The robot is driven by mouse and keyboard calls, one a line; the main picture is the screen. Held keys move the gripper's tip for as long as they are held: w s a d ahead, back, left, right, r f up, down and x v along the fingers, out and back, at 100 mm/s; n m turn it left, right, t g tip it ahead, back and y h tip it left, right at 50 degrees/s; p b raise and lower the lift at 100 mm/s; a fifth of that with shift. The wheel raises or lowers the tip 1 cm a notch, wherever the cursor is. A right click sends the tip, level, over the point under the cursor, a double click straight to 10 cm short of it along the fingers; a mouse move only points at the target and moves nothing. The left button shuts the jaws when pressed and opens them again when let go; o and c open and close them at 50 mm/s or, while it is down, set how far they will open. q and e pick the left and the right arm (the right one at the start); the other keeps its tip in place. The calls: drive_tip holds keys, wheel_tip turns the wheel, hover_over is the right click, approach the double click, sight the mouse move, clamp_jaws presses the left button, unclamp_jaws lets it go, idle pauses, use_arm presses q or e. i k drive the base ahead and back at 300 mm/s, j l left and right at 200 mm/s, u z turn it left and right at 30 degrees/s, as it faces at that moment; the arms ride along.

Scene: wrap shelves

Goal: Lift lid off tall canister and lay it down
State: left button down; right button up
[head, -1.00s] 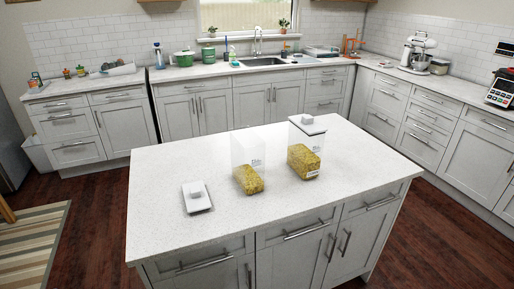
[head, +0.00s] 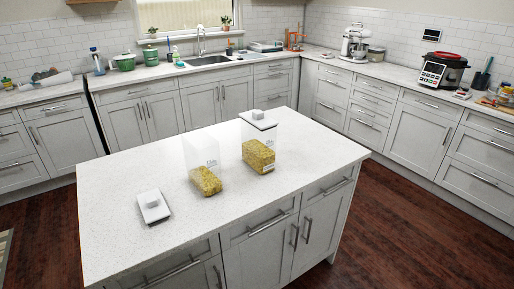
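Two clear canisters with yellow contents stand on the white island top (head: 110,215). The left canister (head: 198,160) has an open top. A white lid with a square knob (head: 152,207) lies flat on the island to its left. The right canister (head: 259,150) has a similar white lid (head: 258,121) at its top, knob up, and it appears to rest on the rim. The two canisters look close in height, so I cannot tell for sure which is the tall one. Neither of my grippers is in view.
The island top is clear around the canisters, with free room at the left, front and right. Counters with a sink (head: 207,61), a stand mixer (head: 356,42) and a red-topped cooker (head: 442,70) line the walls. Dark floor surrounds the island.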

sight(268, 122)
drive_tip(key=i+l, duration=0.65)
drive_tip(key=l, duration=0.25)
drive_tip(key=i+l, duration=0.35)
drive_tip(key=l+u, duration=0.05)
